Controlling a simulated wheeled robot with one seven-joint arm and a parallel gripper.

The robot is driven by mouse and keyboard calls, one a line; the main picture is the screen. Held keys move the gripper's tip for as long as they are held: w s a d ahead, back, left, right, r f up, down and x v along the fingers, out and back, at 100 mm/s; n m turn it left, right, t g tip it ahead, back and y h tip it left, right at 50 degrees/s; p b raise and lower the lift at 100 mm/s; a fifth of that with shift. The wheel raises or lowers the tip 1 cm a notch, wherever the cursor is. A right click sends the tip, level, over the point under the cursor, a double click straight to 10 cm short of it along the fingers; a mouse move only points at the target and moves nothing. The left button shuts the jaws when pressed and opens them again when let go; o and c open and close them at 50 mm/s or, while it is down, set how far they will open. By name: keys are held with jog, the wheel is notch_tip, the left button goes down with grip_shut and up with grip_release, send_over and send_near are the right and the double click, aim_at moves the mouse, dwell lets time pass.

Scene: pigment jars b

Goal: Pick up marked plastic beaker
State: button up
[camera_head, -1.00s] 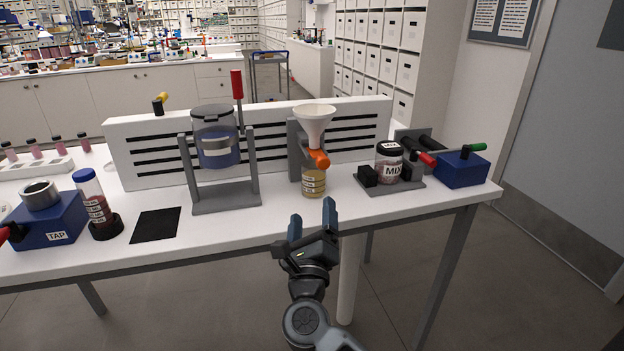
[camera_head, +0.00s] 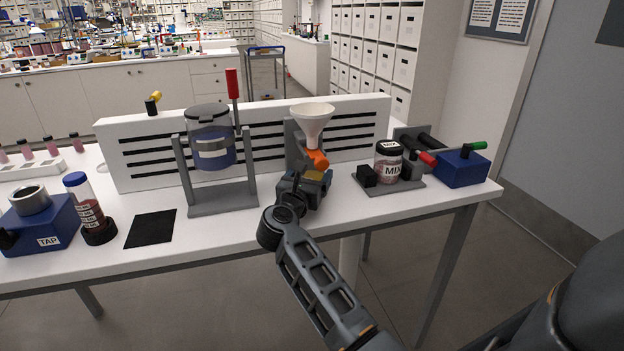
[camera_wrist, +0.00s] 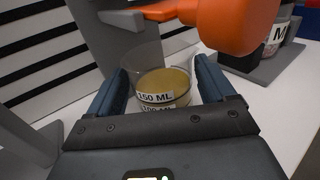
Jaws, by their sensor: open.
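The marked plastic beaker (camera_wrist: 163,87) stands under the orange valve of the funnel in the wrist view. It is clear, holds yellowish contents and bears labels, one reading 150 ML. My gripper (camera_wrist: 165,85) is open, with one blue finger on each side of the beaker; I cannot tell whether either finger touches it. In the head view my gripper (camera_head: 310,180) is at the funnel stand and hides most of the beaker; a small yellowish part (camera_head: 316,175) shows past it.
The orange valve (camera_wrist: 225,22) hangs close above the beaker. A white funnel (camera_head: 312,122) sits over it. A mixing jar (camera_head: 389,163) stands on the right, and a framed blue vessel (camera_head: 212,150) on the left. Bare tabletop lies in front.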

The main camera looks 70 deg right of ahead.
aim_at(315, 168)
jog(key=shift+w+d, duration=0.2)
jog(key=shift+d, duration=1.3)
jog(key=c, duration=0.9)
jog(key=shift+r, duration=0.15)
